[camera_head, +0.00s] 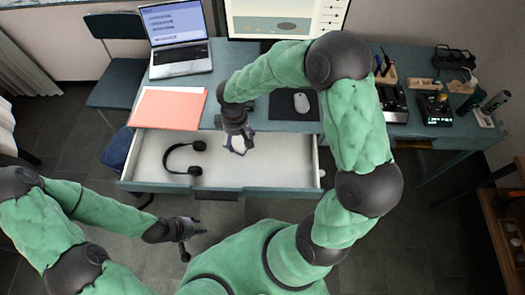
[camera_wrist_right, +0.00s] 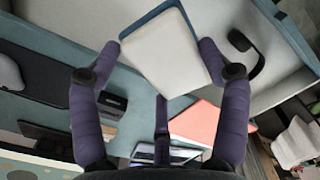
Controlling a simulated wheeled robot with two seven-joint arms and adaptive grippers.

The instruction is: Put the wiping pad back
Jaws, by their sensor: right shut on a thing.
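The wiping pad (camera_head: 237,146) is a pale, flat pad with a blue edge. It also shows large in the right wrist view (camera_wrist_right: 162,55). My right gripper (camera_head: 236,138) is shut on it, and its purple fingers (camera_wrist_right: 158,58) press on opposite sides of the pad.
Black headphones (camera_head: 185,158) lie in the drawer's left half. On the desk are a coral folder (camera_head: 170,108), a laptop (camera_head: 180,50), a mouse (camera_head: 301,103) on a dark mat, and tools at the right. The drawer floor right of the pad is clear.

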